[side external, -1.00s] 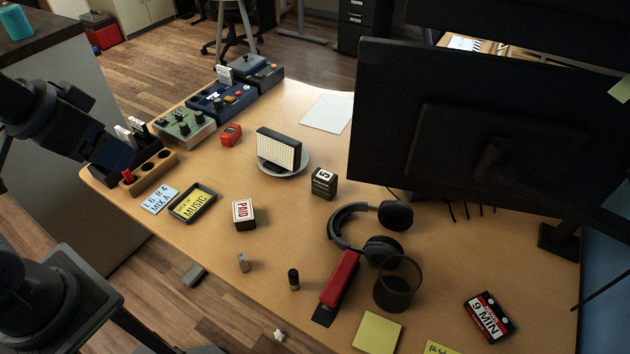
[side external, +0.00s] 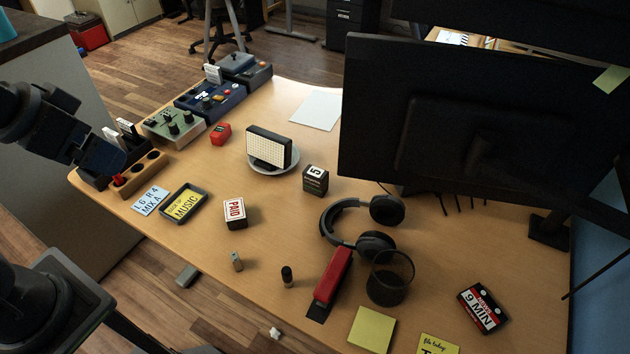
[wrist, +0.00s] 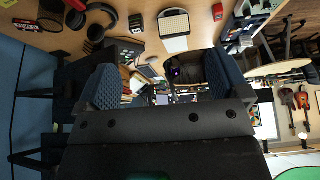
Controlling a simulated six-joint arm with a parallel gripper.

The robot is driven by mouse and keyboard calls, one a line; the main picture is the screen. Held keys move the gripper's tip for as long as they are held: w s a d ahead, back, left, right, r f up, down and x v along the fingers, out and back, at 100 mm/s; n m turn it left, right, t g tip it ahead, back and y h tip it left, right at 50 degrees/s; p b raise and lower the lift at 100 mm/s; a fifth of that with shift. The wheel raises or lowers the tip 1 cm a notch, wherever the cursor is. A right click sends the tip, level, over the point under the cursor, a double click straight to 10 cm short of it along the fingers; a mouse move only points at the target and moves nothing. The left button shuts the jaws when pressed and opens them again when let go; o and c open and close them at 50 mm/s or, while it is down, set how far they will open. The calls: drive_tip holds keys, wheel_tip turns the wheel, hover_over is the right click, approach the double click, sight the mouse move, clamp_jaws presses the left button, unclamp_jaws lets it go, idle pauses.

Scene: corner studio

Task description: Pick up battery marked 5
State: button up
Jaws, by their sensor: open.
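The battery marked 5 (side external: 316,181) is a dark block with a white top that bears a black 5. It stands on the desk between the light panel and the headphones. In the wrist view it shows small near the top (wrist: 137,23). My gripper (side external: 112,160) is at the left of the side view, by the desk's left end and well away from the battery. In the wrist view its two blue ribbed pads stand wide apart, with nothing held between them (wrist: 163,80).
A lit panel (side external: 268,147) on a plate, a PAID block (side external: 235,211), headphones (side external: 345,225), a red stapler (side external: 332,275) and a mesh cup (side external: 389,280) surround the battery. A large monitor (side external: 440,120) stands behind at right. Bare desk lies left of the battery.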

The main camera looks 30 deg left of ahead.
drive_tip(key=w+d, duration=0.3)
drive_tip(key=w, duration=1)
drive_tip(key=g, duration=0.1)
hover_over(316, 172)
drive_tip(key=s, duration=0.6)
wheel_tip(316, 172, down, 17)
drive_tip(key=x, duration=1)
drive_tip(key=shift+s+d+f, duration=0.1)
drive_tip(key=shift+d+f, duration=0.1)
drive_tip(key=shift+f, duration=0.05)
drive_tip(key=shift+a+x, duration=0.15)
drive_tip(key=shift+x, duration=1.3)
drive_tip(key=shift+a+x, duration=0.1)
drive_tip(key=shift+x, duration=1.35)
drive_tip(key=shift+c, duration=0.2)
drive_tip(key=c, duration=1)
drive_tip(key=shift+c, duration=0.7)
